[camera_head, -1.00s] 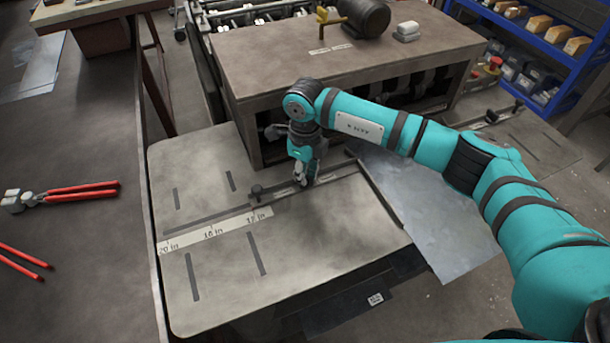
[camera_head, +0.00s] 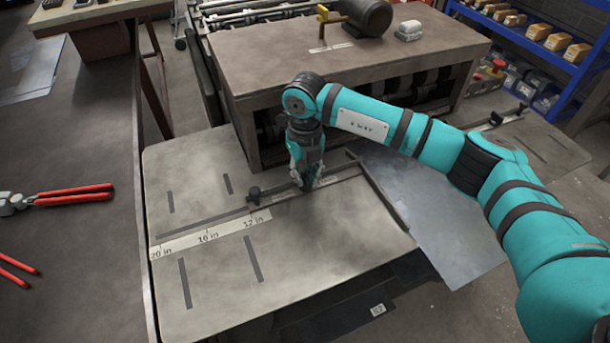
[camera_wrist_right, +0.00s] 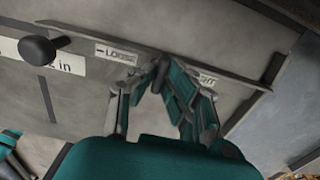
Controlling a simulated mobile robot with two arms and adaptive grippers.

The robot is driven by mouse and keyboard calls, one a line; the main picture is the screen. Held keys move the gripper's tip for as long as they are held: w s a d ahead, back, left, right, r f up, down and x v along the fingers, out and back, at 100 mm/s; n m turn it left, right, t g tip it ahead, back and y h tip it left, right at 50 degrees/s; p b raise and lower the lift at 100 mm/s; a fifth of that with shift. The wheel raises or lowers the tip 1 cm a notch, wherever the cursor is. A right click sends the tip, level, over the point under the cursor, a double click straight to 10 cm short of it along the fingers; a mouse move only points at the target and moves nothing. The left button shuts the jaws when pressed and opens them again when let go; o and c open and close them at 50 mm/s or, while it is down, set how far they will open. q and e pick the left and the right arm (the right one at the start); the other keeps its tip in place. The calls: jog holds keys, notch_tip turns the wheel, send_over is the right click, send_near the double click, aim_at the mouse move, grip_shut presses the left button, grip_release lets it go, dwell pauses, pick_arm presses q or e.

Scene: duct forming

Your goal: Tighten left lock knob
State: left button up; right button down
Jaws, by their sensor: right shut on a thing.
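My right gripper (camera_head: 306,184) points down over the bar on the flat metal table. In the right wrist view its fingers (camera_wrist_right: 160,75) are closed on a small dark part, the lock knob (camera_wrist_right: 158,64), between a "LOOSE" label (camera_wrist_right: 116,54) and a partly covered label ending in "GHT". The fingers hide most of this knob, so its turn angle cannot be told. A round black knob (camera_head: 254,193) stands apart on the left end of the bar; it also shows in the right wrist view (camera_wrist_right: 38,50).
An inch scale (camera_head: 208,236) and dark slots mark the table (camera_head: 330,240). A metal sheet (camera_head: 440,225) lies at its right. A workbench (camera_head: 270,70) with a motor (camera_head: 366,16) stands close behind my gripper. Red-handled tools (camera_head: 75,195) lie on the left bench.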

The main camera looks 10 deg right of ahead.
jog(key=shift+w+r, duration=0.1)
jog(key=shift+r, duration=0.05)
jog(key=c, duration=1.4)
grip_release()
